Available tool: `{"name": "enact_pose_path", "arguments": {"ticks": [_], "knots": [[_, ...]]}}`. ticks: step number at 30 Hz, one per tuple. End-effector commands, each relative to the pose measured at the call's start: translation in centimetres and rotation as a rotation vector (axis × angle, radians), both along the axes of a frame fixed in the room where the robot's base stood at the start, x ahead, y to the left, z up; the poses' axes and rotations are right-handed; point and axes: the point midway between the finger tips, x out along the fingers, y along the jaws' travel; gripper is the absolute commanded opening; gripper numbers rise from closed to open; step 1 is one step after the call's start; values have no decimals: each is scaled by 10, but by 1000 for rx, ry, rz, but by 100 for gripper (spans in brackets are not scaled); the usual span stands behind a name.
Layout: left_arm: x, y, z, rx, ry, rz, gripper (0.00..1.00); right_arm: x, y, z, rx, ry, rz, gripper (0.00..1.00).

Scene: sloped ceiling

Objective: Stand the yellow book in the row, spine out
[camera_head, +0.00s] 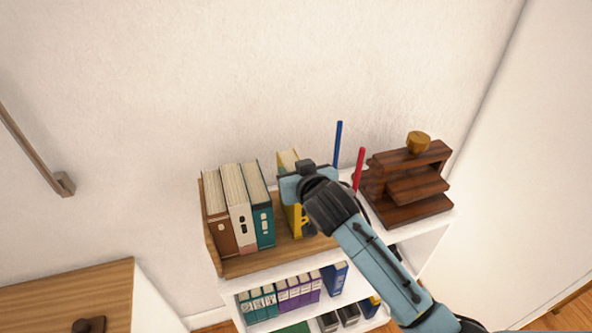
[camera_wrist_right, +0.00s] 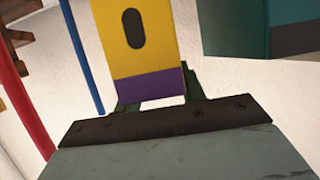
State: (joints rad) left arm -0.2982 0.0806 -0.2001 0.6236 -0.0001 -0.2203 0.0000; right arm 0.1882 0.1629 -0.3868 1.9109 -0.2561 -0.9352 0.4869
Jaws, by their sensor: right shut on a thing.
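The yellow book (camera_head: 293,216) stands upright on the top of the white bookcase, just right of the row and partly hidden behind my right gripper (camera_head: 303,178). My right gripper is shut on it. In the right wrist view the yellow book (camera_wrist_right: 138,45) shows a yellow spine with a dark oval and a purple band, between the fingers. The row holds a brown book (camera_head: 219,225), a white book (camera_head: 241,220) and a teal book (camera_head: 264,222), all upright with spines facing me. A narrow gap shows between the teal and yellow books. My left gripper is not in view.
A wooden holder (camera_head: 232,266) carries the row. A blue rod (camera_head: 337,145) and a red rod (camera_head: 359,168) stand right of my gripper. A dark wooden stepped stand (camera_head: 415,187) bears a small golden object (camera_head: 418,142). Lower shelves hold more books (camera_head: 280,295).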

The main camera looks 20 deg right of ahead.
Motion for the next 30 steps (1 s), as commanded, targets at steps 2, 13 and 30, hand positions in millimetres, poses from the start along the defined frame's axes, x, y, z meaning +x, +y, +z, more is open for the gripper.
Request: {"name": "enact_pose_path", "arguments": {"ticks": [2,13,30], "knots": [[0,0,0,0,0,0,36,1,0,3,2,-8,1,0],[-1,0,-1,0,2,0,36,0,0,-3,0,1,0,62],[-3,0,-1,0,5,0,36,-36,-1,14,3,1,1,62]]}}
